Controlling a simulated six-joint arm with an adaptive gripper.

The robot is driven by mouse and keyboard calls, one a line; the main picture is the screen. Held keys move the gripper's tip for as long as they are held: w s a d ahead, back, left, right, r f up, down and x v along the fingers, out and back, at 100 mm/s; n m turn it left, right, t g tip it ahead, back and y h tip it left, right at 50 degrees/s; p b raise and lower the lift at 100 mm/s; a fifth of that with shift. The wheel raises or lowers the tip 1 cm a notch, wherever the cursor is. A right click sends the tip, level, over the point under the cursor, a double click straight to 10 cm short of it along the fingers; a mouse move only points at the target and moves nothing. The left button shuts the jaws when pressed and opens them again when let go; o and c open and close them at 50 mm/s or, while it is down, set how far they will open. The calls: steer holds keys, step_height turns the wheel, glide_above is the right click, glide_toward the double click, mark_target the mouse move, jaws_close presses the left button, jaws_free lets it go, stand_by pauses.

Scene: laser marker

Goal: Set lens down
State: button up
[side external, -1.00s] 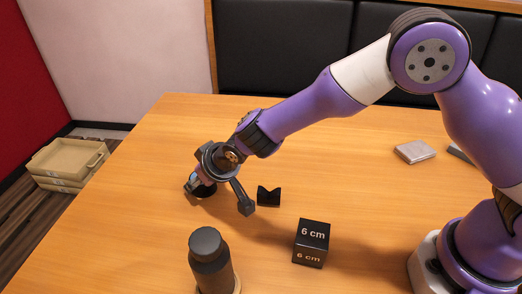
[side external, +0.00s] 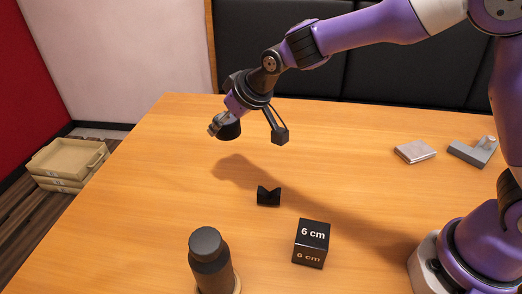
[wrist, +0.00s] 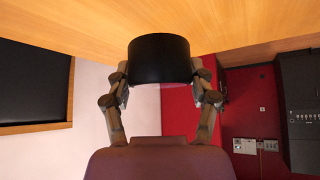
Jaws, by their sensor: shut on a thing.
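The lens is a short black cylinder (side external: 229,127). My gripper (side external: 222,121) is shut on it and holds it in the air above the far left part of the table, with a shadow falling on the wood below and to the right. In the wrist view the lens (wrist: 160,58) sits between the two fingers of my gripper (wrist: 160,82), one on each side. The lens is clear of the tabletop (side external: 130,215).
A small black V-shaped block (side external: 268,196) stands mid-table. Nearer are a black "6 cm" cube (side external: 311,243) and a tall dark cylinder (side external: 210,262). A silver box (side external: 415,152) and a grey fixture (side external: 474,151) lie at right. The left tabletop is clear.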

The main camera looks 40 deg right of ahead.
steer(key=d, duration=0.9)
steer(key=shift+s+d+r+n+y, duration=0.25)
steer(key=shift+d+r+n+y, duration=0.1)
steer(key=shift+r+y, duration=0.1)
steer(key=w+d+f, duration=0.1)
steer(key=d+f, duration=0.1)
steer(key=d, duration=0.1)
steer(key=w+d+f, duration=0.1)
steer(key=d+f, duration=0.1)
steer(key=d, duration=0.2)
steer(key=w+d+f, duration=0.2)
steer(key=d, duration=0.1)
steer(key=shift+w+d+f, duration=0.1)
steer(key=shift+d+f, duration=0.15)
steer(key=shift+f, duration=0.05)
steer(key=shift+w+d+f, duration=0.1)
steer(key=shift+d+f, duration=0.05)
steer(key=shift+f, duration=1.95)
steer(key=o, duration=1.3)
steer(key=shift+f, duration=0.15)
steer(key=shift+c, duration=0.2)
